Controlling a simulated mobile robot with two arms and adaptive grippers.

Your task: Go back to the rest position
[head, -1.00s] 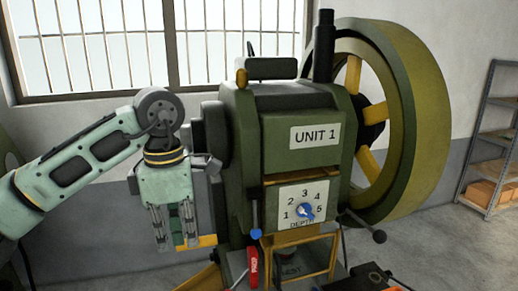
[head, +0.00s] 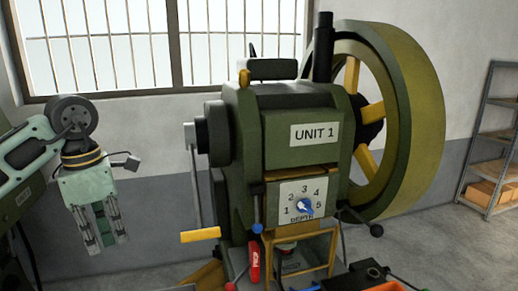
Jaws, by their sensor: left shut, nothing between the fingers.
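My left gripper (head: 104,238) is at the lower left of the head view, pointing down, shut and empty. It hangs in free air, left of the green machine (head: 285,108) marked UNIT 1 and apart from it. A lever with a yellow handle (head: 200,235) on the machine's left side lies between the gripper and the machine body. My right gripper does not show.
The machine carries a large flywheel (head: 412,130) on its right and a depth dial (head: 304,206) on its front. A red handle (head: 254,262) hangs below. A shelf rack (head: 490,150) stands at the far right. Floor is open around the gripper.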

